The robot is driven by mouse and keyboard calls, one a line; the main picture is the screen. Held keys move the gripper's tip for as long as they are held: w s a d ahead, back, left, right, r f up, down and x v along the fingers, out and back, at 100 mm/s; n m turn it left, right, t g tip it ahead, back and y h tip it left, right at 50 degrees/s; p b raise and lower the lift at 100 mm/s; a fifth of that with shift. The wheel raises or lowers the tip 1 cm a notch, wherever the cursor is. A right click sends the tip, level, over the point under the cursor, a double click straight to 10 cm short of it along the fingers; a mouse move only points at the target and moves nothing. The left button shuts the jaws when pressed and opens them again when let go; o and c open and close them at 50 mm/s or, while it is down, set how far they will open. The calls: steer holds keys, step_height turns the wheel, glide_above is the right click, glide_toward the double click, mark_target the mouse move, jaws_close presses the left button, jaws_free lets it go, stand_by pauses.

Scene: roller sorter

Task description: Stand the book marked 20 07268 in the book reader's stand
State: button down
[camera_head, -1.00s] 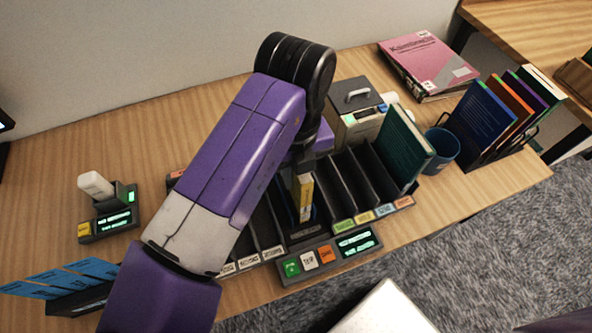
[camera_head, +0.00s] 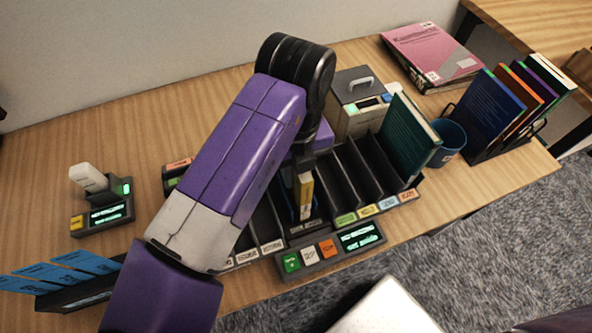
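My gripper (camera_head: 304,190) points down over the middle of a dark slotted sorter (camera_head: 352,190), behind its button panel. A narrow yellow piece shows at its fingertips; I cannot tell whether it is a held book or part of the gripper. My purple arm hides much of the sorter's left half. A teal book (camera_head: 409,136) stands leaning in the sorter's right end. No marking 20 07268 is readable, so I cannot tell which book bears it. The button panel (camera_head: 330,249) has green, white and orange buttons and a lit screen. I cannot tell which unit is the book reader's stand.
A grey box with a handle (camera_head: 357,92) stands behind the sorter. A blue mug (camera_head: 447,143) and a rack of coloured books (camera_head: 505,108) are at right, a pink book (camera_head: 430,52) behind. A white handheld device (camera_head: 88,178) and blue cards (camera_head: 62,274) are at left.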

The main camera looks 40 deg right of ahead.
steer(key=shift+f+b, duration=0.3)
steer(key=shift+f, duration=0.15)
steer(key=c, duration=1.2)
jaws_free()
steer(key=shift+r, duration=0.1)
step_height(320, 180, up, 8)
steer(key=shift+f+p, duration=0.15)
steer(key=shift+p, duration=0.15)
steer(key=shift+s, duration=0.1)
